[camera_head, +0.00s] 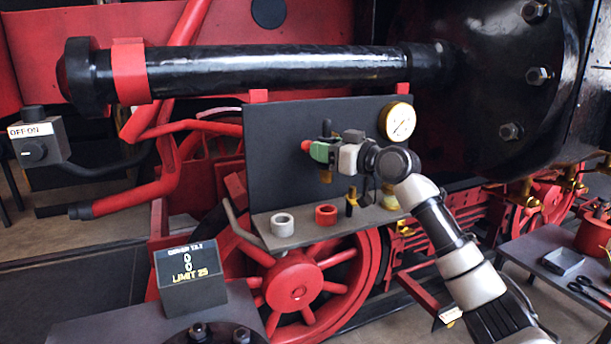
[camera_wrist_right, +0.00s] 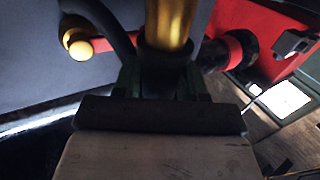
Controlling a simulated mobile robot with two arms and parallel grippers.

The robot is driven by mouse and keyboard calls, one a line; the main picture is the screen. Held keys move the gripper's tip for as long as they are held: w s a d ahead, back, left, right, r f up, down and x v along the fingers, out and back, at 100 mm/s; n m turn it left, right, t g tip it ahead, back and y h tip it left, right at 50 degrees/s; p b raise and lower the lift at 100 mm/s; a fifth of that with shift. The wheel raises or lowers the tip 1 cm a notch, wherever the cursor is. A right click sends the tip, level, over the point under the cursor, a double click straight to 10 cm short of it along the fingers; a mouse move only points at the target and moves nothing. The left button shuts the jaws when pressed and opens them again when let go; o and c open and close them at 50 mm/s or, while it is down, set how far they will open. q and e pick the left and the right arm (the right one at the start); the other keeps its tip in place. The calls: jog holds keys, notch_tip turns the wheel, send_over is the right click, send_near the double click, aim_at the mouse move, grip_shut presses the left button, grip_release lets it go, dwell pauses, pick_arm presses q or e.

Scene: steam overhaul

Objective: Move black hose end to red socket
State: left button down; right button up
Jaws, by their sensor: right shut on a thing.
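The red socket (camera_head: 326,215), a short red ring, stands on the shelf under the dark panel, right of a white ring. My right gripper (camera_head: 324,152) is above it, in front of the panel. It is shut on a brass fitting (camera_head: 326,177) with a black part above the fingers, apparently the black hose end. In the right wrist view the brass fitting (camera_wrist_right: 170,25) and its dark collar are between the fingers of the right gripper (camera_wrist_right: 162,82). A dark hose (camera_wrist_right: 105,20) curves beside it; where it joins is hidden. My left gripper is out of view.
A white ring (camera_head: 282,224) stands on the shelf (camera_head: 300,238), and a black-and-brass fitting (camera_head: 351,201) is right of the red socket. A gauge (camera_head: 398,122) is at the panel's upper right. A counter box (camera_head: 188,275) stands at lower left.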

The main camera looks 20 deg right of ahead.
aim_at(328, 174)
jog(key=shift+d+r, duration=0.55)
jog(key=shift+r, duration=0.3)
jog(key=shift+r+p, duration=1.9)
jog(key=shift+r, duration=0.25)
jog(key=shift+a+f, duration=0.15)
jog(key=shift+f, duration=0.1)
jog(key=f+p, duration=0.1)
jog(key=f, duration=0.1)
jog(key=f+p, duration=0.1)
jog(key=f, duration=0.1)
jog(key=f+p, duration=0.1)
jog(key=f, duration=0.1)
jog(key=shift+w+a+f, duration=0.15)
jog(key=shift+a, duration=0.1)
jog(key=shift+d+f, duration=0.1)
jog(key=shift+f, duration=0.4)
jog(key=shift+f+b, duration=0.9)
jog(key=shift+f, duration=1.15)
